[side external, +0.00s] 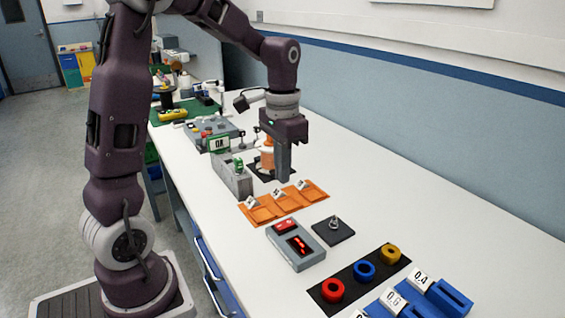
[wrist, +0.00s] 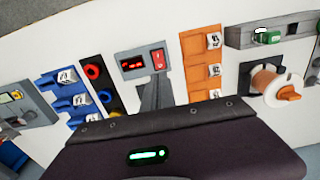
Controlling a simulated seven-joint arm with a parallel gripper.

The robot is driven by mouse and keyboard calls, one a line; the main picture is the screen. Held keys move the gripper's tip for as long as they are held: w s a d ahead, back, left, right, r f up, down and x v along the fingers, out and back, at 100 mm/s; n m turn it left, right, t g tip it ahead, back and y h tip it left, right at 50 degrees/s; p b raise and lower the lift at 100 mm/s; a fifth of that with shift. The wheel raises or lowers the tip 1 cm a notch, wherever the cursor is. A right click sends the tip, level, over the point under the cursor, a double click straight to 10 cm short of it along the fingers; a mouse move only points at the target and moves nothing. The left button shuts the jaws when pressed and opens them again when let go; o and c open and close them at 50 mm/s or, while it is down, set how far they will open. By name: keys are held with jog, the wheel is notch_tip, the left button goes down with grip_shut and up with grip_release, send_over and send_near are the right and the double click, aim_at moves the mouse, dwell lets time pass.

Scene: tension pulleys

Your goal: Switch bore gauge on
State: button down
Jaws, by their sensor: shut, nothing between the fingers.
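A grey box (side external: 296,245), which I take to be the bore gauge, lies on the white bench with a lit red display (side external: 299,244) and a red switch (side external: 286,226). In the wrist view the box (wrist: 124,76) shows its red display (wrist: 132,65) beside the red rocker switch (wrist: 159,59). I cannot tell the switch's position for sure. My gripper (side external: 283,180) is shut and empty, pointing down above the bench behind the orange trays, apart from the box. Its fingers (wrist: 155,95) cover the box's lower part in the wrist view.
Orange labelled trays (side external: 283,204) lie between my gripper and the box. Beside the box is a black pad (side external: 334,230) with a small metal part. Red, blue and yellow rings on a black mat (side external: 350,277) and blue labelled blocks (side external: 450,297) are nearer. An orange spool (wrist: 268,82) stands nearby.

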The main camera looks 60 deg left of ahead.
aim_at(288, 222)
notch_tip(288, 222, up, 2)
jog(key=shift+r, duration=0.1)
jog(key=f, duration=0.4)
jog(key=w+f, duration=0.1)
jog(key=f, duration=0.9)
jog(key=shift+w+f, duration=0.1)
jog(key=shift+w, duration=0.2)
jog(key=shift+f, duration=0.2)
jog(key=shift+s+r, duration=0.25)
jog(key=shift+s, duration=0.5)
